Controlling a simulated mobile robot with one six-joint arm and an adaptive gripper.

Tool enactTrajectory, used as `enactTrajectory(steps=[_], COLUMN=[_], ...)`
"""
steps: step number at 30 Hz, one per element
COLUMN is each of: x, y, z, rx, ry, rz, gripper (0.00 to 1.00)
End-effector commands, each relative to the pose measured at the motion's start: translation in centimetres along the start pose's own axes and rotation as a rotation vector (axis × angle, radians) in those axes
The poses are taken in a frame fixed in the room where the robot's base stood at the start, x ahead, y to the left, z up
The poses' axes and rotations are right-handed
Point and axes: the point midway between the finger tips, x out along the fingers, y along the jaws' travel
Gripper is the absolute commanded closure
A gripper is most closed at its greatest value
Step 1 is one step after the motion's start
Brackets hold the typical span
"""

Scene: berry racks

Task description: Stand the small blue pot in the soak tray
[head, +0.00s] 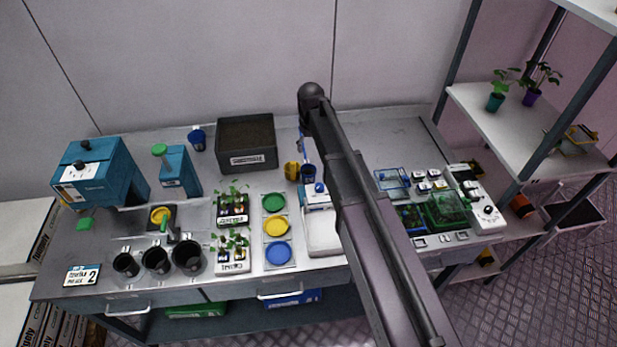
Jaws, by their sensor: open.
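A small blue pot (197,139) stands upright at the back left of the bench, left of a dark box. A second blue pot-like thing (308,173) stands near the middle, beside a yellow one and partly behind my arm. I cannot tell which of the two is the pot in question. A shallow white tray (322,238) lies at the middle front, its right side hidden by my arm; I cannot tell whether it is the soak tray. My dark arm crosses the picture from the bottom right to the back middle. My gripper does not show.
A dark soil-filled box (251,161) stands at the back. Green, yellow and blue saucers (277,252) line up beside seedling trays (233,262). Black pots (187,258) and teal machines (95,175) fill the left. Electronics (487,213) sit right; bench behind them is clear.

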Motion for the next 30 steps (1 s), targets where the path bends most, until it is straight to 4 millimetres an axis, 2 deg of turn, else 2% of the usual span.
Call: enactTrajectory(steps=[14, 30], x=[0.3, 4.1], y=[-0.1, -0.1], z=[-0.1, -0.1], rx=[-0.003, -0.002], ry=[0.0, 0.0], rz=[0.0, 0.0], gripper=[0.14, 0.14])
